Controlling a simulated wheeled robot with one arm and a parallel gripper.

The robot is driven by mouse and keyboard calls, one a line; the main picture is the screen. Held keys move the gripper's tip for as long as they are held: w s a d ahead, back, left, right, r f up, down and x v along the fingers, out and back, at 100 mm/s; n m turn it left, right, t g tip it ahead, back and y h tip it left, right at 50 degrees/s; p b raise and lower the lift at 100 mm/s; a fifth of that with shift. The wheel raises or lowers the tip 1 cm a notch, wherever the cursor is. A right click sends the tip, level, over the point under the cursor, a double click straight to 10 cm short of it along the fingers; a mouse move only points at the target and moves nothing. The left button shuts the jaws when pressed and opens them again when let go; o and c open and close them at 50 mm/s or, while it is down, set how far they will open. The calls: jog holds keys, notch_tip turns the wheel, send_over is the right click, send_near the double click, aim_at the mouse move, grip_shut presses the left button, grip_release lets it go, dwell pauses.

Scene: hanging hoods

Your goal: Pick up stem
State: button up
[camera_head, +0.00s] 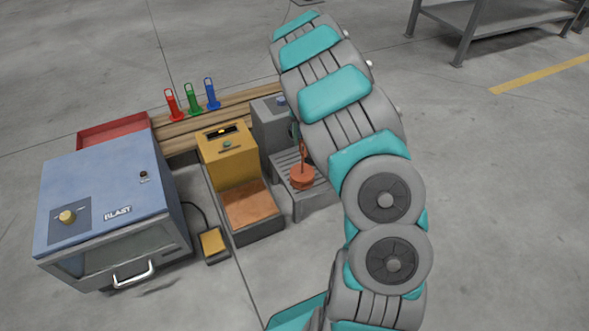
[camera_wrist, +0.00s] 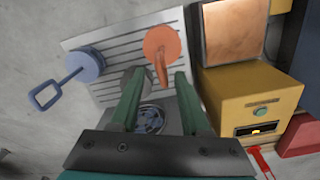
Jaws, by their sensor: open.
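An orange round piece (camera_head: 302,178) with an upright orange stem and loop stands on a grey slatted rack (camera_head: 310,203). In the wrist view the orange piece (camera_wrist: 161,42) is just beyond the fingertips, its stem pointing back toward them. A blue round piece (camera_wrist: 84,64) with a looped stem is on the rack's left side there; my arm hides it in the head view. The task's wording does not tell which stem is meant. My gripper (camera_wrist: 157,82) is open, with dark green fingers apart and nothing seen held between them. My arm mostly hides it in the head view.
A yellow machine (camera_head: 228,157) with an orange-brown bed stands beside the rack. A grey box (camera_head: 272,124) is behind it. A blue blast cabinet (camera_head: 100,200) is at left. Red, green and blue tags (camera_head: 193,100) stand on wooden slats.

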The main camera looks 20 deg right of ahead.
aim_at(303, 153)
jog(key=shift+w+f, duration=0.5)
jog(key=shift+f, duration=0.4)
jog(key=shift+s+a+f+b, duration=0.15)
jog(key=shift+s+f, duration=0.1)
jog(key=shift+f, duration=1.7)
jog(key=shift+s+d+f+b, duration=0.1)
jog(key=shift+s+f+b, duration=0.1)
jog(key=shift+f, duration=1.75)
grip_shut()
